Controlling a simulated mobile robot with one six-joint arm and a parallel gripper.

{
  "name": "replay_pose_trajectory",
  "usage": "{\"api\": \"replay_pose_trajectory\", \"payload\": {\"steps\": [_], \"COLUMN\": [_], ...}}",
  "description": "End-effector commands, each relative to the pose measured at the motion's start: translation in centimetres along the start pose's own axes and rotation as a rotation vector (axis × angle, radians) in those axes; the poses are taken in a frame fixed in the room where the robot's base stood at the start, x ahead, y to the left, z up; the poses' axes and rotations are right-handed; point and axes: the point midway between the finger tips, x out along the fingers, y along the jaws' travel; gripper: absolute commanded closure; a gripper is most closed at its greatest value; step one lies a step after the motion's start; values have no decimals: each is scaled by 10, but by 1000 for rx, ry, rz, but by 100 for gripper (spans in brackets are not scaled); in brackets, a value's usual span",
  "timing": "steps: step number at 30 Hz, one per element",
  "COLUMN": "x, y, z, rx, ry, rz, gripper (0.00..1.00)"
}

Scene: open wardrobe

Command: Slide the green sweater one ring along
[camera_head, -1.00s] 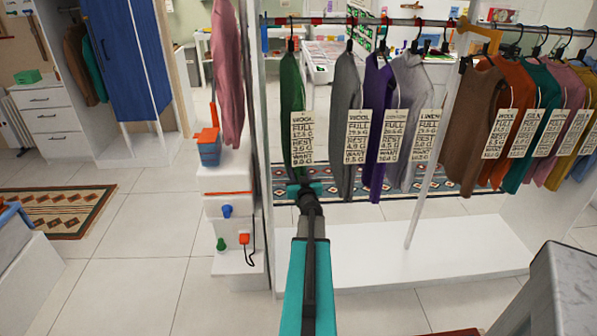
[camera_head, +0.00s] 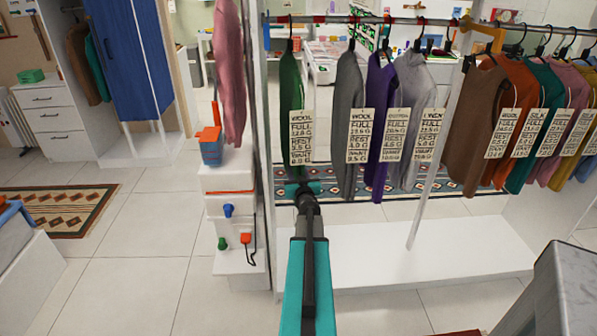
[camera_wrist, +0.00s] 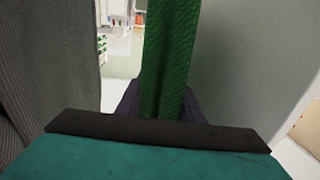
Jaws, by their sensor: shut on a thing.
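The green sweater (camera_head: 290,90) hangs on a dark hanger at the left end of the wardrobe rail (camera_head: 400,20), close to the white left post. A paper tag (camera_head: 301,137) hangs in front of it. My gripper (camera_head: 303,189) is at the sweater's lower hem, below the tag. In the wrist view the green cloth (camera_wrist: 168,60) runs down between dark fingers, and my gripper (camera_wrist: 160,108) is shut on it. The fingertips are partly hidden behind the gripper's body. Small red rings show on the rail, and the sweater's hook hangs near the left ones.
A grey sweater (camera_head: 346,115) hangs to the right across a gap, then a purple one (camera_head: 378,110) and a light grey one (camera_head: 410,75). Several more hang beyond an orange bracket (camera_head: 485,32). A pink garment (camera_head: 229,75) hangs left of the white post (camera_head: 262,120).

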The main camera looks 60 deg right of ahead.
Motion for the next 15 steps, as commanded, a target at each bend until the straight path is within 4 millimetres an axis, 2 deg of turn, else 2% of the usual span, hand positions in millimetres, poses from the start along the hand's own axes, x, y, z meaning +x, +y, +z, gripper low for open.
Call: {"api": "replay_pose_trajectory", "payload": {"steps": [15], "x": [1], "y": [-11], "z": [0], "rx": [-6], "ry": [1], "rz": [-2], "gripper": [100]}}
